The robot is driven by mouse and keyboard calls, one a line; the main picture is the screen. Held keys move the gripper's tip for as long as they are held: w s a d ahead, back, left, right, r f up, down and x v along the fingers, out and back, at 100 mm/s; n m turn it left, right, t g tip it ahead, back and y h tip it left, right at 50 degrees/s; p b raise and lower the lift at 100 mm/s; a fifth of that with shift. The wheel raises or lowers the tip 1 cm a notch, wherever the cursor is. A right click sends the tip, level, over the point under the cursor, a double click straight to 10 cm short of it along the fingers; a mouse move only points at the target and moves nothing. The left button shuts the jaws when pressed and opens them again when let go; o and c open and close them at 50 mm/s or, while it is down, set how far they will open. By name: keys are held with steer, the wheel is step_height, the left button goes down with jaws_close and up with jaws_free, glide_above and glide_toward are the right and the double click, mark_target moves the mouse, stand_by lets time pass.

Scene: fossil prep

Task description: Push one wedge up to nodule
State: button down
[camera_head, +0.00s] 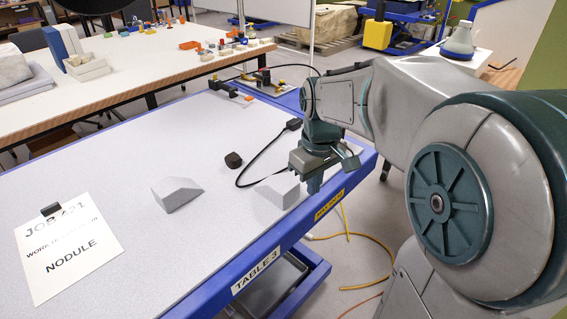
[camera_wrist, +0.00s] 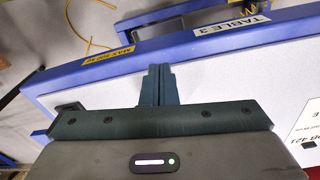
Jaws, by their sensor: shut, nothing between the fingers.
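The dark nodule (camera_head: 233,160) sits on the light grey table top, a small rounded lump. One grey wedge (camera_head: 177,194) lies to its left and nearer the camera. A second, paler wedge (camera_head: 275,191) lies to its right, close to the table's blue edge. My gripper (camera_head: 314,187) is shut and empty, pointing down just right of the second wedge. I cannot tell whether its fingers touch the wedge. In the wrist view the closed fingers (camera_wrist: 158,72) show in front of the blue table edge. No wedge or nodule shows there.
A paper card (camera_head: 70,250) reading "NODULE", with a black clip, lies at the left. A black cable (camera_head: 263,157) curves from a small black box (camera_head: 293,124) past the nodule to the second wedge. The table's blue edge (camera_head: 290,238) runs close by my gripper.

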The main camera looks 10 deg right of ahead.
mark_target(276, 186)
steer(key=w+f, duration=0.2)
steer(key=f, duration=0.1)
steer(key=w+f+n+p, duration=0.1)
steer(key=w+f, duration=0.1)
steer(key=f, duration=0.2)
steer(key=w+a+f+n, duration=0.1)
steer(key=w+f, duration=0.2)
steer(key=shift+w+f+g+p, duration=0.1)
steer(key=shift+f+g+p, duration=0.15)
steer(key=shift+g+p, duration=0.15)
steer(key=shift+w+a, duration=0.35)
steer(key=shift+w, duration=0.25)
